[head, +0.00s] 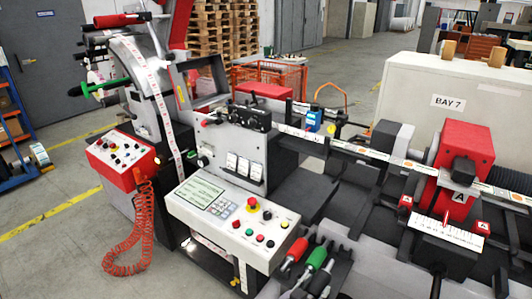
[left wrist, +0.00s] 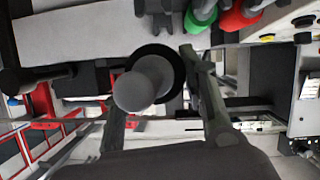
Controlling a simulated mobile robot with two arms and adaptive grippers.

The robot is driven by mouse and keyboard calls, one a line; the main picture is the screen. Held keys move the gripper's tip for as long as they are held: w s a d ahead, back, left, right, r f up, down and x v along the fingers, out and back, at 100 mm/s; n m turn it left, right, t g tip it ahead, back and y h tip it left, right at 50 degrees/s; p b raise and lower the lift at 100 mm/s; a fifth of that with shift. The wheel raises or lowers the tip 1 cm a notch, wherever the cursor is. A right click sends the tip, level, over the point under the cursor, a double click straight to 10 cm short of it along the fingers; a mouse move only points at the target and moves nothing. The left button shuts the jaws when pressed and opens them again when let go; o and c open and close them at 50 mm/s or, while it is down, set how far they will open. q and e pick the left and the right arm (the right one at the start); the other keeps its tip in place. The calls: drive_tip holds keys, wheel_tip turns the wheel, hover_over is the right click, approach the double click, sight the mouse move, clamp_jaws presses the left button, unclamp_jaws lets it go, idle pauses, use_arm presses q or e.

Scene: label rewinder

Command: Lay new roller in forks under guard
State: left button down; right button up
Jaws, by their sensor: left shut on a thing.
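My left gripper (left wrist: 158,85) is shut on a grey roller (left wrist: 138,92) in the left wrist view. The roller is seen nearly end-on, with a black ring around it, between the two fingers. A red guard (head: 462,165) marked A stands over the machine bed at the right. I cannot make out the forks under it. My right gripper is not in view.
A red handle (head: 297,249) and a green handle (head: 317,257) lie close to the gripper; the wrist view also shows them at its top. The control panel (head: 235,220) is to the left. A label strip (head: 350,148) runs along the machine toward the guard.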

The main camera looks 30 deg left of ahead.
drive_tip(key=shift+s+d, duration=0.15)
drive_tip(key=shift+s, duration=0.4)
